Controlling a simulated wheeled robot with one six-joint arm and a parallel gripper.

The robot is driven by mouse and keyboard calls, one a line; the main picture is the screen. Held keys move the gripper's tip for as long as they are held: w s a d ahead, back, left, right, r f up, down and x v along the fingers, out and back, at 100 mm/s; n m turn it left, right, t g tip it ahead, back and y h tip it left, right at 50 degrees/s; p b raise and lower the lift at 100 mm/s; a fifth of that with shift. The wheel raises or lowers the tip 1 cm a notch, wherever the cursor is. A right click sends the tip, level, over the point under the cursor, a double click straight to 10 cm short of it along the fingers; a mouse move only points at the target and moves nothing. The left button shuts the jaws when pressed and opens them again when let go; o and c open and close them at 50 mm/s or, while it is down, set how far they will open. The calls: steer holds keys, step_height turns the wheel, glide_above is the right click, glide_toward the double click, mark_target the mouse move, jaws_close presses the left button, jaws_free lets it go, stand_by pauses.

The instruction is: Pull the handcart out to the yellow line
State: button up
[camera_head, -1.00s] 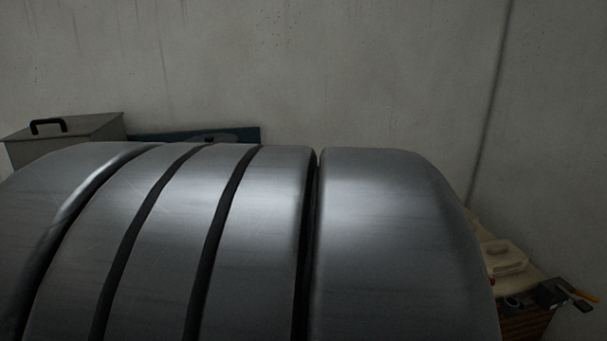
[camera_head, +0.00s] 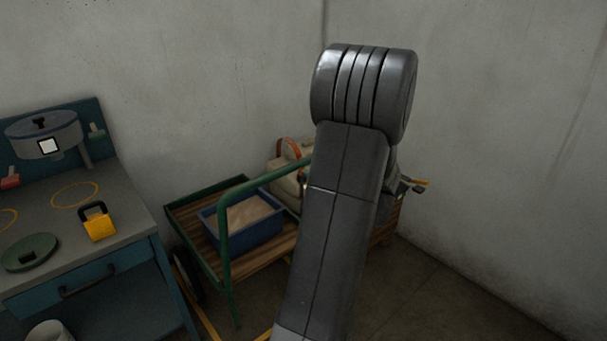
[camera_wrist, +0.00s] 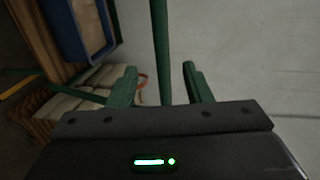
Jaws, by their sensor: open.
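The handcart (camera_head: 178,215) stands by the back wall, with a slatted wooden deck, green rails and a green tubular handle (camera_head: 224,240) at its near side. A yellow line (camera_head: 208,322) shows on the floor at the cart's near end, partly hidden by my arm. In the wrist view my gripper (camera_wrist: 159,66) is open, with its two green fingers spread on either side of a green bar (camera_wrist: 160,30), which looks like the cart's handle. Contact cannot be told. My gripper is hidden behind my arm in the head view.
A blue bin (camera_head: 240,236) of sand-coloured material sits on the cart. A teal workbench (camera_head: 90,275) with a yellow padlock (camera_head: 99,226) and green disc (camera_head: 30,252) stands close to the cart's left. Bare floor (camera_head: 430,300) lies to the right.

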mark_target(284, 173)
steer(key=p+x, duration=0.2)
steer(key=x, duration=1.2)
steer(key=shift+d+r, duration=0.1)
steer(key=shift+r, duration=0.05)
jaws_close()
